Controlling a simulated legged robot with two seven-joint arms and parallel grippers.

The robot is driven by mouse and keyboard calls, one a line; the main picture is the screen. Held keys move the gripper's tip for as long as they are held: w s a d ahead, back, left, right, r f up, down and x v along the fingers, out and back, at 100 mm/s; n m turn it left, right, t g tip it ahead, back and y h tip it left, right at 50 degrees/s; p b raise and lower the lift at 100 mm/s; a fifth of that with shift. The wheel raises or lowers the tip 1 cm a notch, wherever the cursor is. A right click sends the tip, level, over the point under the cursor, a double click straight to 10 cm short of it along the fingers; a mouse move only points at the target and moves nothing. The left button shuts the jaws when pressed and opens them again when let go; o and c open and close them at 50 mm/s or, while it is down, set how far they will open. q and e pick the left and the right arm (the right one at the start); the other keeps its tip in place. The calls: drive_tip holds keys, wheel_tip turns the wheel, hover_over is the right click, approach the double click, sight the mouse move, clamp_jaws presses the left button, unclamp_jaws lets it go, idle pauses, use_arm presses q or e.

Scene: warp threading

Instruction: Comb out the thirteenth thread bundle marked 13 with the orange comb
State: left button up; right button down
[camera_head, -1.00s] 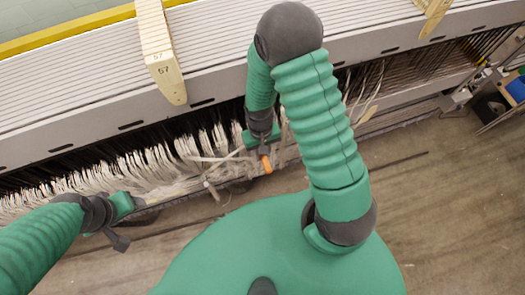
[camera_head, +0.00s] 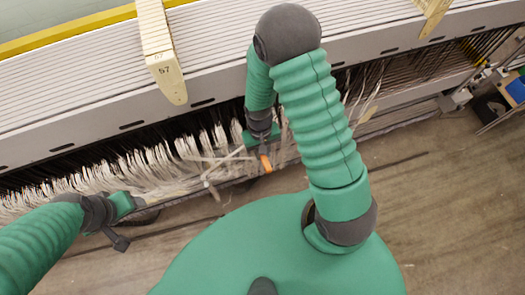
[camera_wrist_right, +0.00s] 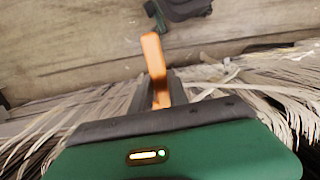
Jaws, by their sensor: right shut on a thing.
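The orange comb (camera_head: 265,162) is in my right gripper (camera_head: 264,148), beside the row of pale thread bundles. In the right wrist view the comb (camera_wrist_right: 155,68) sticks out between the dark fingers of the shut right gripper (camera_wrist_right: 163,92). The thread bundles (camera_head: 150,160) hang in a long row under the machine's edge. No number 13 can be read, so I cannot tell which bundle is the thirteenth.
A grey slatted machine bed (camera_head: 90,90) runs across the top, with a wooden bar marked 57 (camera_head: 165,70) on it. Loose dark and pale threads (camera_head: 365,85) hang to the right of my right arm.

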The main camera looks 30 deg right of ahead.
wheel_tip(320, 180, down, 3)
drive_tip(key=shift+r+b, duration=0.1)
drive_tip(key=shift+b, duration=0.7)
drive_tip(key=shift+w+f+b, duration=0.2)
drive_tip(key=shift+f+b, duration=0.2)
drive_tip(key=shift+f, duration=0.25)
wheel_tip(320, 180, down, 2)
drive_tip(key=shift+s+f+b, duration=0.1)
drive_tip(key=shift+f+b, duration=0.1)
drive_tip(key=shift+b, duration=0.7)
wheel_tip(320, 180, down, 18)
drive_tip(key=b, duration=1.2)
drive_tip(key=shift+w+d+f, duration=0.15)
drive_tip(key=shift+w, duration=0.25)
drive_tip(key=shift+s, duration=0.1)
